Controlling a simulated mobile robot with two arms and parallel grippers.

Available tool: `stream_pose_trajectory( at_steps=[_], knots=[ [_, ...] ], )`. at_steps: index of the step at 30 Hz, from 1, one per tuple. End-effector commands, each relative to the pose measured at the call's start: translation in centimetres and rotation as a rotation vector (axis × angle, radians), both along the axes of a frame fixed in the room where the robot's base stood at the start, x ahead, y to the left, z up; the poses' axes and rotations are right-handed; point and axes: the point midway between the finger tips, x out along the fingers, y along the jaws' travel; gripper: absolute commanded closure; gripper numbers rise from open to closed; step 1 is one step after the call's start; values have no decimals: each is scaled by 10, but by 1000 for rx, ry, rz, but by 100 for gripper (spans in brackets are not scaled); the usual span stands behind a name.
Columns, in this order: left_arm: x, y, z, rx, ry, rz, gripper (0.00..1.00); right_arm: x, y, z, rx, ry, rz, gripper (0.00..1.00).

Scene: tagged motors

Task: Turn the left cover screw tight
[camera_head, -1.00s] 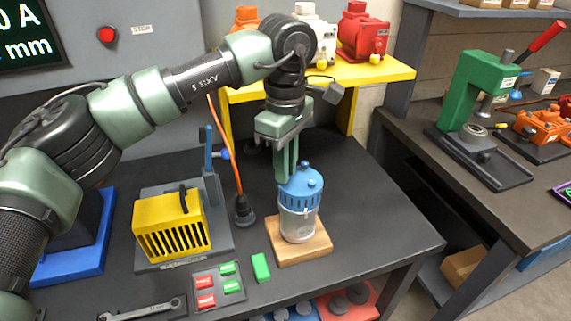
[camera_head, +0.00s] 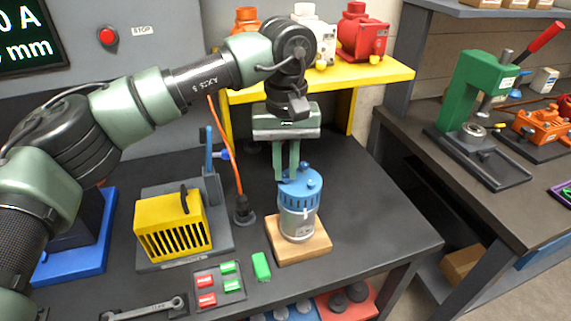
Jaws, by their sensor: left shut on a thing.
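A small motor (camera_head: 297,222) with a clear grey body and a blue cover (camera_head: 299,186) stands upright on a wooden block (camera_head: 308,246). A blue knob (camera_head: 304,167) shows on top of the cover. My left gripper (camera_head: 284,178) comes down from above at the left side of the cover. Its green fingers point down and are shut on the left cover screw, which the fingertips hide. How tight the screw sits cannot be seen. My right gripper is not in view.
A yellow slotted housing (camera_head: 173,228) on a grey fixture stands left of the motor, with an orange cable between them. A green tag (camera_head: 261,267) and a tag tray (camera_head: 218,287) lie in front. A yellow shelf (camera_head: 385,73) with motors stands behind. The table right of the motor is clear.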

Motion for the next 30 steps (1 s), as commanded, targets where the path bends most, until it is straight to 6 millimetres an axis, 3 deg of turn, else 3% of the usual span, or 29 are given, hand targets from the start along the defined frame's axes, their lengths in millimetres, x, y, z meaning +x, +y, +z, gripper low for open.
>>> stream_pose_trajectory(
  at_steps=[13,30],
  knots=[
    [2,0,6,-6,-11,-229,100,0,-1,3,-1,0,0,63],
    [2,0,5,-5,-11,-264,100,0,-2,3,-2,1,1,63]
  ],
)
